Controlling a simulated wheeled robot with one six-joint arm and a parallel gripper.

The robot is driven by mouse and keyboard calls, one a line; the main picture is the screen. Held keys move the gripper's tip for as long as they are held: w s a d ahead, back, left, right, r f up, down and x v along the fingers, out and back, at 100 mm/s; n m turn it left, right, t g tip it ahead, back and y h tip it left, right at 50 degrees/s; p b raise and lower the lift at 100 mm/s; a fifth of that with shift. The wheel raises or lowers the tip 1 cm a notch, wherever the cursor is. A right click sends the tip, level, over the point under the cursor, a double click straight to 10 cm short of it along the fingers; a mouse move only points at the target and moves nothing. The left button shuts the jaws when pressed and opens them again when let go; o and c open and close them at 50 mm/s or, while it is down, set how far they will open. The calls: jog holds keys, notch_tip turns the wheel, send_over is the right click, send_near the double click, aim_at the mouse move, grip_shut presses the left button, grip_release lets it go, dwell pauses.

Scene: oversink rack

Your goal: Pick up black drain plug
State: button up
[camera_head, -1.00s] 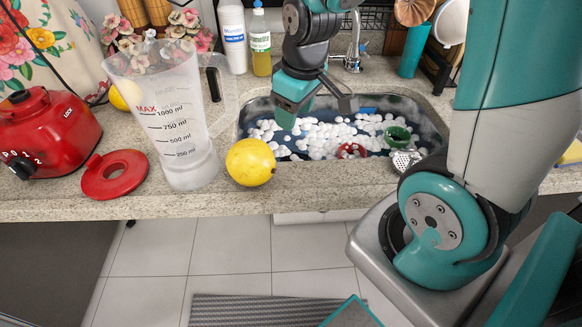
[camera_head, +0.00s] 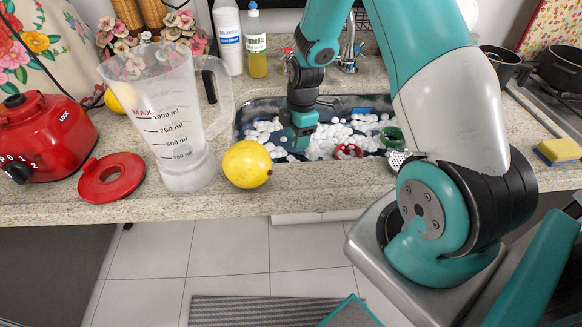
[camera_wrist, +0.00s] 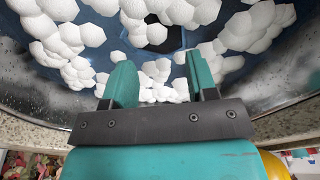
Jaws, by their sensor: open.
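My gripper (camera_head: 300,143) is low inside the sink (camera_head: 244,118), at its left part, among white foam-like pieces. In the wrist view my gripper (camera_wrist: 161,78) is open, its two teal fingers apart with white pieces beyond and between them. Nothing is held. I cannot pick out the black drain plug with certainty. A dark round patch (camera_wrist: 152,19) shows at the top of the wrist view, partly covered by white pieces; I cannot tell whether it is the plug.
A red ring (camera_head: 345,152), a green round item (camera_head: 391,134) and a metal strainer (camera_head: 399,159) lie at the sink's right. A yellow fruit (camera_head: 247,164) and a clear measuring jug (camera_head: 172,120) stand left of the sink. The faucet (camera_head: 348,50) is behind.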

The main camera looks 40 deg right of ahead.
aim_at(291, 159)
jog(key=f, duration=0.6)
jog(key=a+f+p, duration=0.1)
jog(key=f, duration=0.1)
jog(key=shift+w+a+f, duration=0.1)
jog(key=shift+w+f, duration=0.15)
jog(key=shift+f, duration=0.15)
grip_shut()
jog(key=shift+r, duration=0.1)
